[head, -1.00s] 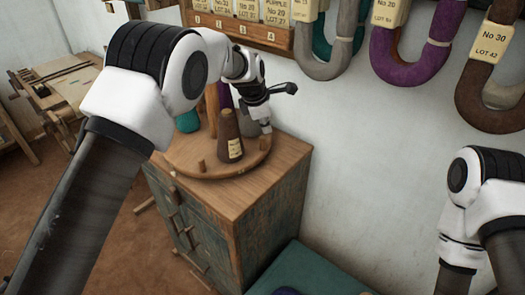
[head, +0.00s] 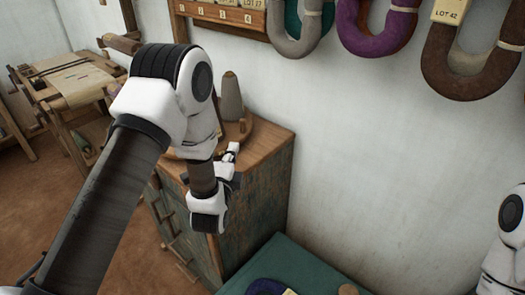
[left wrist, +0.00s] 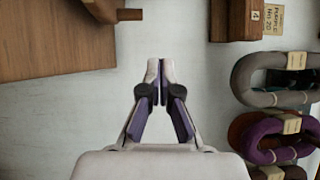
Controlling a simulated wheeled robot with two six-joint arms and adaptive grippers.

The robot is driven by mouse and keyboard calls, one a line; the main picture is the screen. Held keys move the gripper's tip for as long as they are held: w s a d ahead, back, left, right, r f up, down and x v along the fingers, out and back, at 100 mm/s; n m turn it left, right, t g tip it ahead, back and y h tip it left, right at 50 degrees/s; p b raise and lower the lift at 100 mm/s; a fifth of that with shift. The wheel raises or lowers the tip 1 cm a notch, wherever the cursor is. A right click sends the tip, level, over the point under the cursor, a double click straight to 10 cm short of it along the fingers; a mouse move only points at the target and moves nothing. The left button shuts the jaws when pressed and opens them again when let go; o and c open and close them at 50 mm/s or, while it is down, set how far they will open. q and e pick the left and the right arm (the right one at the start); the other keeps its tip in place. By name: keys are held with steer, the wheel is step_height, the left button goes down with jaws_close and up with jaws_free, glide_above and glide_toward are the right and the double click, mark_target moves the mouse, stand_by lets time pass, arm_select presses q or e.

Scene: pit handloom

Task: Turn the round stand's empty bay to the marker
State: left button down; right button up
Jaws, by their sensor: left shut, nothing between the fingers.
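The round wooden stand (head: 262,137) is on top of the cabinet, and my left arm hides most of it. A grey cone (head: 231,97) stands upright on it, beside a short wooden peg (head: 243,125). My left arm bends down in front of the stand. My left gripper (head: 232,150) is at the near right side of the stand; I cannot tell whether it touches. In the left wrist view my left gripper (left wrist: 160,68) is shut and empty, against the wall. The empty bay and the marker cannot be made out. My right gripper is out of view.
The cabinet (head: 262,185) has a worn green side. A teal surface (head: 300,270) with dark items lies at the front. A wooden loom bench (head: 75,85) stands at left.

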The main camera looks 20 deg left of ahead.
mark_target(237, 139)
arm_select(q)
steer(key=shift+n+g, duration=0.3)
steer(key=shift+g, duration=0.2)
steer(key=f, duration=0.1)
steer(key=a+f, duration=0.1)
steer(key=f, duration=0.1)
steer(key=a+f, duration=0.1)
steer(key=shift+w+f, duration=0.1)
steer(key=shift+f, duration=0.3)
steer(key=p+x, duration=0.2)
steer(key=x, duration=0.9)
steer(key=shift+w+d+r+p, duration=0.1)
steer(key=shift+w+r+p, duration=0.05)
steer(key=shift+p, duration=0.15)
steer(key=shift+w, duration=0.45)
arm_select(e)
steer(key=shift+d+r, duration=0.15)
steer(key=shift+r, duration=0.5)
